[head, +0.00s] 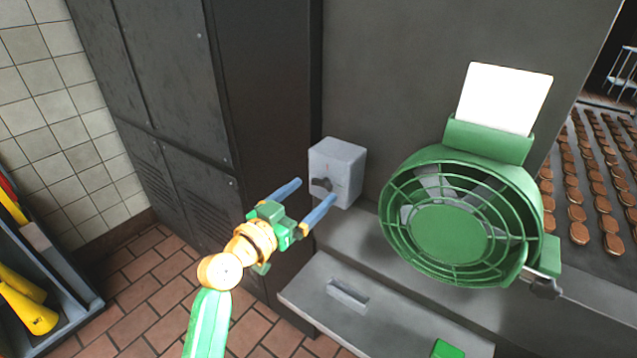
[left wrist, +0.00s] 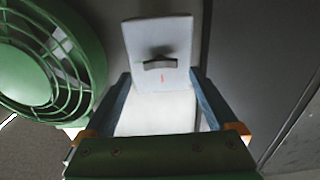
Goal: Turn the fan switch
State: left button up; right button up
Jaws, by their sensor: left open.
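The fan switch is a grey box (head: 338,168) with a dark knob (head: 321,185) on its front, fixed to the dark panel left of the fan. My left gripper (head: 312,190) is open, its two blue fingers pointing at the box, one on either side of the knob. In the left wrist view the box (left wrist: 158,90) stands ahead between the fingers, and the dark knob (left wrist: 160,63) lies roughly crosswise above a small red mark. The fingers look apart from the knob. The green fan (head: 460,215) is to the right. My right gripper is not seen.
A grey ledge with a handle (head: 347,294) lies below the switch. Tall dark lockers (head: 180,110) stand at the left. Rows of brown biscuits (head: 590,190) lie on a surface at the far right. A bin with yellow items (head: 28,305) is at the lower left.

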aim_at(319, 187)
pick_arm(q)
jog(key=x, duration=0.3)
jog(key=shift+w+f, duration=0.2)
jog(key=shift+f, duration=0.05)
jog(key=shift+s, duration=0.1)
jog(key=shift+r, duration=0.1)
jog(key=c, duration=1.4)
jog(key=shift+o, duration=0.2)
